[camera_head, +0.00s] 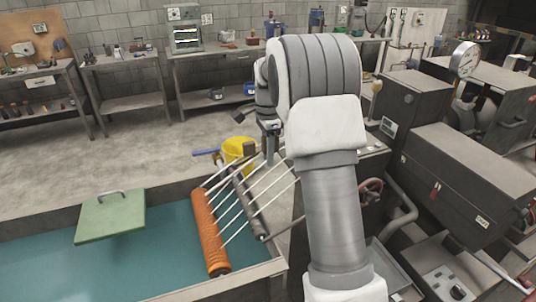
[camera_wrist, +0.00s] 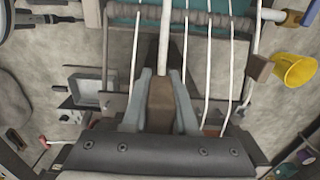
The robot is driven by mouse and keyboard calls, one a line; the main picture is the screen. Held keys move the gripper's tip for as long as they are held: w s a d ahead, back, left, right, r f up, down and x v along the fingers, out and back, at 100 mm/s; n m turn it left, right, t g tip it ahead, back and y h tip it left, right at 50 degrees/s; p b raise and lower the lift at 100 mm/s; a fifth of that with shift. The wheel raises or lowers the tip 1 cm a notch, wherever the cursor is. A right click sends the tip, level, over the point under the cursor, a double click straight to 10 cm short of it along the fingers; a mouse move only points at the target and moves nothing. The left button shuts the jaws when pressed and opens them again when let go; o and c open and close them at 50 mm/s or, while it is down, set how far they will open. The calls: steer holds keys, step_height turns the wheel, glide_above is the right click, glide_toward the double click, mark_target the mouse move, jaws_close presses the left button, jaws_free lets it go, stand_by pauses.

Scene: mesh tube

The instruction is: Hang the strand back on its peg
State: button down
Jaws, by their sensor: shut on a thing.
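White strands run from the orange ribbed tube (camera_head: 211,232) up across a dark roller (camera_head: 249,207) in the head view. My gripper (camera_head: 270,152) is at their upper end, partly hidden by my arm. In the wrist view, my gripper (camera_wrist: 161,76) has its two grey fingers around the end of one white strand (camera_wrist: 165,38). That strand runs down from the dark roller (camera_wrist: 180,18) to between the fingertips. Neighbouring strands (camera_wrist: 210,65) hang to either side, apart from the fingers. I cannot make out the strand's peg; the area behind the fingers is hidden.
A yellow bucket (camera_head: 238,151) stands behind the strands and also shows in the wrist view (camera_wrist: 294,70). A brown block (camera_wrist: 258,67) is to the right of the strands. The teal water tank (camera_head: 165,258) has a green board (camera_head: 110,216) at its far edge. Grey machinery (camera_head: 465,180) stands at right.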

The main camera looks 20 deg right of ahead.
steer(key=shift+f, duration=0.1)
steer(key=s+f+b, duration=0.3)
steer(key=s+f, duration=0.7)
steer(key=f, duration=0.1)
steer(key=shift+s+d, duration=0.15)
steer(key=shift+s, duration=0.2)
steer(key=shift+f+b, duration=1.1)
steer(key=shift+f, duration=0.15)
stand_by(1.9)
stand_by(0.5)
steer(key=c, duration=0.6)
jaws_free()
